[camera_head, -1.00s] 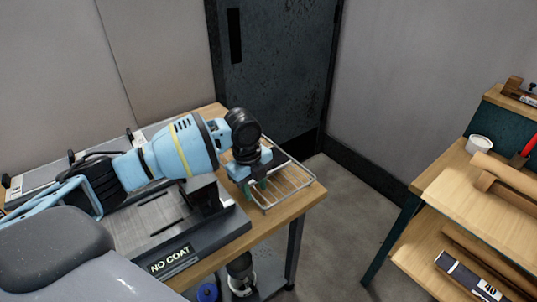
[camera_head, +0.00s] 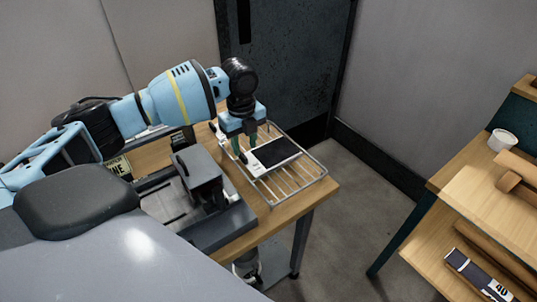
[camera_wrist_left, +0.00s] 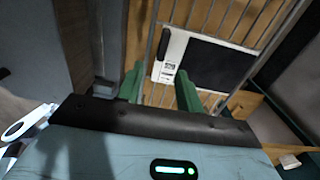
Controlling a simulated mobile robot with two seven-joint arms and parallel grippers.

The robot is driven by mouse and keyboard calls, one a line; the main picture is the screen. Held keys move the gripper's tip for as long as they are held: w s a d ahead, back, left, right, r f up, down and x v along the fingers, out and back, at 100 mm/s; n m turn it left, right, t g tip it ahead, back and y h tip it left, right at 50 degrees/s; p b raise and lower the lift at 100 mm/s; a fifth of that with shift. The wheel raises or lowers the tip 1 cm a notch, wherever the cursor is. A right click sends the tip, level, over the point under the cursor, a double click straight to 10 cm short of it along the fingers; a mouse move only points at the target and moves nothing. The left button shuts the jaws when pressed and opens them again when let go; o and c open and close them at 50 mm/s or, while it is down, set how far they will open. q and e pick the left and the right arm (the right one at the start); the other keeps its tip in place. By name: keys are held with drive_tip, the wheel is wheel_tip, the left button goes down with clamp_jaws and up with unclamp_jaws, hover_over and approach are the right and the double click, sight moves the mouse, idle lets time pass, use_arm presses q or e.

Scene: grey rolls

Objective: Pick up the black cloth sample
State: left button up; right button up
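The black cloth sample (camera_head: 275,153) is a black rectangle on a white card with a printed label at one end. It appears flat on the wire rack (camera_head: 320,178) at the table's corner. In the left wrist view the sample (camera_wrist_left: 217,65) lies just beyond my fingers, its white label end nearest. My left gripper (camera_head: 247,148) points down at that end. Its green fingers stand apart in the left wrist view (camera_wrist_left: 158,88), with no clear grip on the card. Whether the fingertips touch it I cannot tell. My right gripper is not in view.
A dark boxy device (camera_head: 225,230) stands on the wooden table (camera_head: 272,220) left of the rack.

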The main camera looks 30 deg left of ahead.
sight(246, 159)
use_arm(q)
drive_tip(key=shift+f, duration=2.5)
clamp_jaws()
